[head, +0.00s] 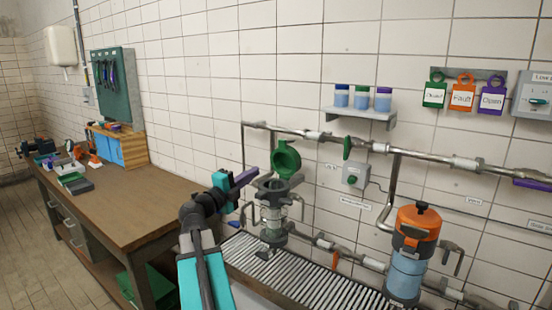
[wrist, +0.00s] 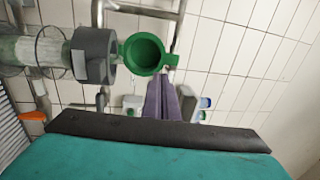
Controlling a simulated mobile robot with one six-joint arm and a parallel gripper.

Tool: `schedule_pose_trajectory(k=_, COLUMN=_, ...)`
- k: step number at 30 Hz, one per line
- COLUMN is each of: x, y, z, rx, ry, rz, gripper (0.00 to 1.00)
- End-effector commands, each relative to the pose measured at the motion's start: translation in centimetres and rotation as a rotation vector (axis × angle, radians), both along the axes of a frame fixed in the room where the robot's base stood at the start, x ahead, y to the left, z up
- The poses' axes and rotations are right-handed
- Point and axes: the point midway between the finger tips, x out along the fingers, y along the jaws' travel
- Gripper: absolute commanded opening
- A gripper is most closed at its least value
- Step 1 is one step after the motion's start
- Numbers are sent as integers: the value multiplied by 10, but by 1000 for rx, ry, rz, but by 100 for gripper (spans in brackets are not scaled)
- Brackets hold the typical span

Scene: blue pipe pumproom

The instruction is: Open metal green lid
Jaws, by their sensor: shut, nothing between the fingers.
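The metal green lid (head: 287,157) stands raised and tilted up at the back of the grey rim (head: 275,186) of a clear-walled vessel (head: 273,218). In the wrist view the lid (wrist: 128,51) shows as a green cup beside the grey rim (wrist: 93,57), with its hollow side visible. My gripper (head: 253,173), with purple fingers, is in front and to the left of the lid in the head view. In the wrist view my gripper (wrist: 170,76) has its fingers together and empty, with the tips close to the lid's edge. I cannot tell whether they touch it.
A wooden workbench (head: 120,200) with tools stands at the left. An orange-topped blue vessel (head: 410,255) stands at the right, with pipes along the wall. A shelf (head: 358,115) with jars is above. A slatted grate (head: 300,278) lies below.

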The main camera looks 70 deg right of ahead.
Motion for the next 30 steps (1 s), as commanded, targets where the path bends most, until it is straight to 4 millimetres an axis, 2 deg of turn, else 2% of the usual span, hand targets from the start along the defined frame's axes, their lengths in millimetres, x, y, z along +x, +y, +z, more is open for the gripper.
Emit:
schedule_pose_trajectory(k=8, x=0, y=-3, z=1, rx=-1, ry=1, rz=2, gripper=0)
schedule_pose_trajectory(k=14, x=-4, y=-18, z=4, rx=0, ry=2, rz=0, gripper=0)
schedule_pose_trajectory(k=30, x=-22, y=-89, z=15, rx=-1, ry=4, rz=1, gripper=0)
